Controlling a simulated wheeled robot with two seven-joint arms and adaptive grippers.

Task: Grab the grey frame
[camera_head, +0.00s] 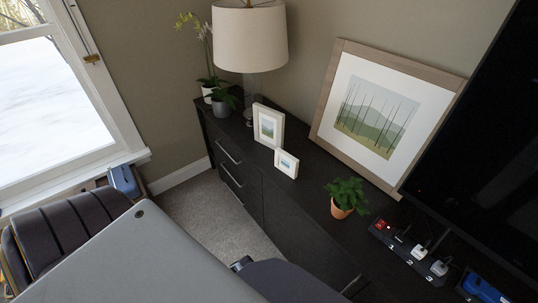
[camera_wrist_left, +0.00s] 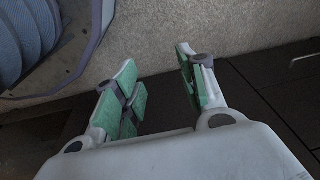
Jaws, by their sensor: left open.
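A large picture frame (camera_head: 326,94) with a grey-brown wooden border leans against the wall on the dark cabinet, in the head view. Two small off-white frames stand left of it: a taller one (camera_head: 258,126) and a smaller one (camera_head: 278,160). The large frame is the greyest of the three. My left gripper (camera_wrist_left: 156,62) shows in the left wrist view with its green-padded fingers apart and nothing between them. No picture frame shows in that view. My right gripper is not in view.
The dark cabinet (camera_head: 284,212) also holds a lamp (camera_head: 250,38), a potted plant (camera_head: 343,209) in front of the large frame, and a power strip (camera_head: 409,252). A black television (camera_head: 480,130) stands at right. A ribbed dark chair (camera_head: 70,240) is at lower left.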

